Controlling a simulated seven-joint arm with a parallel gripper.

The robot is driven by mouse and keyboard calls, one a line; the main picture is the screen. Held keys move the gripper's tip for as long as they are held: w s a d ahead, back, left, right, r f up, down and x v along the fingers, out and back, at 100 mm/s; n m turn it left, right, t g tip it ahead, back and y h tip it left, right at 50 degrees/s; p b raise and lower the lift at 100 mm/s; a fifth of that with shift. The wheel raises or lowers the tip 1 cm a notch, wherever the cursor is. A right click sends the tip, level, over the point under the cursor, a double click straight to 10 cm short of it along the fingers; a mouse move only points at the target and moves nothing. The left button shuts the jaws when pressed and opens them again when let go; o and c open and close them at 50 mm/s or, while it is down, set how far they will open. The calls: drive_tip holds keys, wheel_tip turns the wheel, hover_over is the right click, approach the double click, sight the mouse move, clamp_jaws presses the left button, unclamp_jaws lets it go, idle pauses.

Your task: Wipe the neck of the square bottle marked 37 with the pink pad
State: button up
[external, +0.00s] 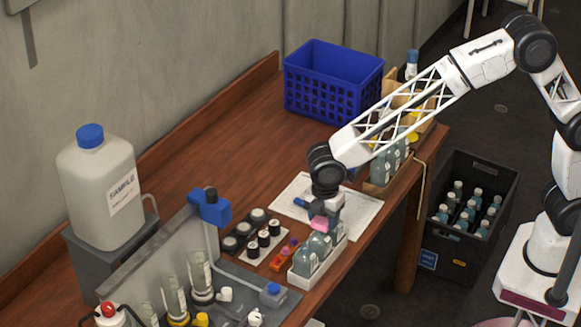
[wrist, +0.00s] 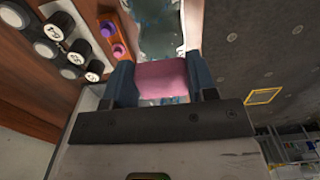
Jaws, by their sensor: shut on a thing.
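My gripper (external: 324,212) is shut on the pink pad (external: 318,223), directly above the clear square bottles (external: 306,257) in a white tray (external: 300,281) at the table's front edge. In the wrist view the pink pad (wrist: 162,77) sits between the two dark blue fingers of my gripper (wrist: 163,84). A clear bottle (wrist: 158,30) lies just beyond the pad, and glassy shapes show below it. The pad hides the bottle necks, so I cannot tell whether it touches one. I cannot read a 37 on any bottle.
Black-capped jars (external: 258,217) and an orange rack with purple tops (external: 283,256) stand left of the tray. A paper sheet (external: 290,196) lies behind. A blue crate (external: 330,85), a cardboard box of bottles (external: 378,187) and a large jug (external: 98,190) stand farther off.

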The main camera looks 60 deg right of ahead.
drive_tip(key=shift+a, duration=0.1)
drive_tip(key=shift+a+r, duration=0.1)
drive_tip(key=shift+a, duration=0.7)
drive_tip(key=shift+d, duration=0.15)
drive_tip(key=shift+d, duration=0.3)
drive_tip(key=shift+s, duration=0.15)
drive_tip(key=shift+s+f, duration=0.2)
drive_tip(key=shift+s, duration=0.1)
drive_tip(key=shift+f, duration=0.1)
idle(0.4)
